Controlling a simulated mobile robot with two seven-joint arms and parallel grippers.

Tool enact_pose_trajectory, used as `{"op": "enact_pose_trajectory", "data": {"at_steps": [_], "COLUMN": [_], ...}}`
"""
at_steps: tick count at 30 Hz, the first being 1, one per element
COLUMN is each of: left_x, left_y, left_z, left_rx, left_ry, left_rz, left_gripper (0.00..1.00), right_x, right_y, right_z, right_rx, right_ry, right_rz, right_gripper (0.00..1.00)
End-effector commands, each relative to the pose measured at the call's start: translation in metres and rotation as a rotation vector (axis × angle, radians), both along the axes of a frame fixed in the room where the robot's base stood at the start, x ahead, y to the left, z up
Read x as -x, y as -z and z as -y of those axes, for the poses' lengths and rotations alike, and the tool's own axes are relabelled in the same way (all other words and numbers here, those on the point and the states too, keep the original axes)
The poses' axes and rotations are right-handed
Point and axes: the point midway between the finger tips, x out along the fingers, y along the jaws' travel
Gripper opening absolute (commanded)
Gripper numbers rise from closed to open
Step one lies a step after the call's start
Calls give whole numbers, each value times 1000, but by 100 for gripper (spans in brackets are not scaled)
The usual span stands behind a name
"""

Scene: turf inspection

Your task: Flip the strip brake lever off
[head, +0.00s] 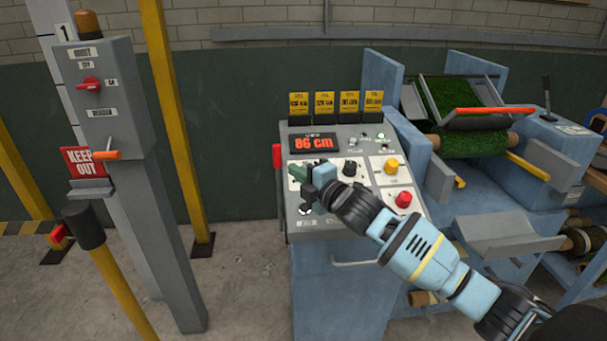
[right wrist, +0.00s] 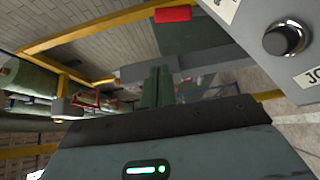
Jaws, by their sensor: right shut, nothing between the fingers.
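A black upright lever (head: 547,92) stands on a labelled plate on the blue turf machine at the far right; I cannot read whether it is the strip brake lever. It leans little, and nothing touches it. My right gripper (head: 297,173) is over the left part of the grey control panel (head: 334,226), far to the left of that lever. Its green fingers are together and empty, and they also show in the right wrist view (right wrist: 159,85). The gripper and forearm hide part of the panel. My left gripper is out of view.
The panel carries a red "86 cm" display (head: 314,143), a yellow button (head: 391,166) and a red button (head: 403,199). A red block (head: 277,156) juts from its left side. A green turf roll (head: 470,143) and orange bar (head: 495,110) lie between panel and lever.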

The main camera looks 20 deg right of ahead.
Motion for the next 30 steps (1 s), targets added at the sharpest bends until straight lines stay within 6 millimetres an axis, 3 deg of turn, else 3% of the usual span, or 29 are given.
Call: {"op": "enact_pose_trajectory", "data": {"at_steps": [7, 23, 26, 30], "left_x": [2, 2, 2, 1], "left_y": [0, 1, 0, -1], "left_z": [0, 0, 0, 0], "left_rx": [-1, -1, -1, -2], "left_ry": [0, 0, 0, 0], "left_rz": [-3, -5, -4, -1], "left_gripper": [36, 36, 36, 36], "right_x": [15, 16, 21, 44], "right_y": [-3, -1, 12, 59], "right_z": [5, 5, 1, -12], "right_rx": [0, -2, -29, -138], "right_ry": [0, 0, -4, -8], "right_rz": [0, -3, -28, -122], "right_gripper": [0, 0, 0, 0]}}
